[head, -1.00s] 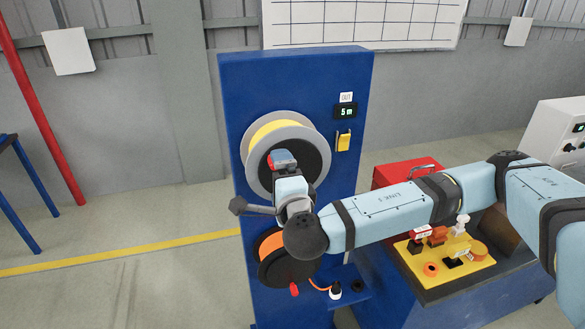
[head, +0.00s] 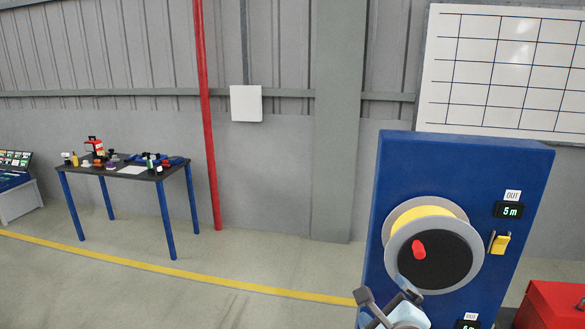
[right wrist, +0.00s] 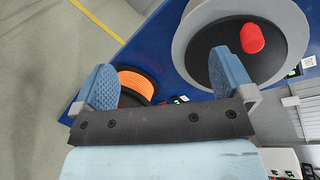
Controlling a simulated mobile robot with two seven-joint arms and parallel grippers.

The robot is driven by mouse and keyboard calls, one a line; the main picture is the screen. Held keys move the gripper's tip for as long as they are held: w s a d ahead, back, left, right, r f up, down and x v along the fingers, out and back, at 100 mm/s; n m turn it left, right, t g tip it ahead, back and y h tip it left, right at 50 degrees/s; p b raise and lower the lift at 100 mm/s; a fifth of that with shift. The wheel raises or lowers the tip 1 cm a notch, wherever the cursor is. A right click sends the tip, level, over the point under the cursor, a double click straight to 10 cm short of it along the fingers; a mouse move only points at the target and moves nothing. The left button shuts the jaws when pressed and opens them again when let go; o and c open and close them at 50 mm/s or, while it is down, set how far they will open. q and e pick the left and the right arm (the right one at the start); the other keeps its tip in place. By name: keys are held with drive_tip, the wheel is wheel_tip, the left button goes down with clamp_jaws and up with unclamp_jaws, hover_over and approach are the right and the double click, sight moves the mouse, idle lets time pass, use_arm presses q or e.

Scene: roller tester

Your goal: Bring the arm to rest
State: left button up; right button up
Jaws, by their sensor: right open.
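My right gripper (head: 392,306) shows at the bottom edge of the head view, in front of the blue tester cabinet (head: 400,165) and below the upper reel. The rest of that arm is out of the head view. In the right wrist view the two blue fingers of the gripper (right wrist: 165,70) are wide apart with nothing between them. The red crank knob (head: 419,250) on the upper reel (head: 440,262) stands clear, and this red knob (right wrist: 252,38) is beyond the right finger in the wrist view. My left gripper is not in view.
An orange reel (right wrist: 138,82) sits behind the fingers on the blue cabinet. A red box (head: 552,305) stands at the lower right. A table with small items (head: 130,172) stands at the left. A red post (head: 207,120) rises by the wall. Open floor lies left of the cabinet.

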drive_tip(key=s+a+f+m+g+y, duration=0.25)
drive_tip(key=s+a+f+m, duration=0.2)
drive_tip(key=f+m, duration=0.5)
drive_tip(key=s+a+f+m+g+y, duration=0.25)
drive_tip(key=a+f+m, duration=0.3)
drive_tip(key=m, duration=0.65)
drive_tip(key=s+d+f+m, duration=0.5)
drive_tip(key=s+f+m, duration=0.3)
drive_tip(key=m, duration=0.3)
drive_tip(key=s+d+f+m+h, duration=0.1)
drive_tip(key=s+d+f+m, duration=0.5)
drive_tip(key=m, duration=0.5)
wheel_tip(320, 180, down, 2)
drive_tip(key=shift+s+d+f, duration=0.15)
drive_tip(key=shift+s+f, duration=0.1)
drive_tip(key=shift+s, duration=0.65)
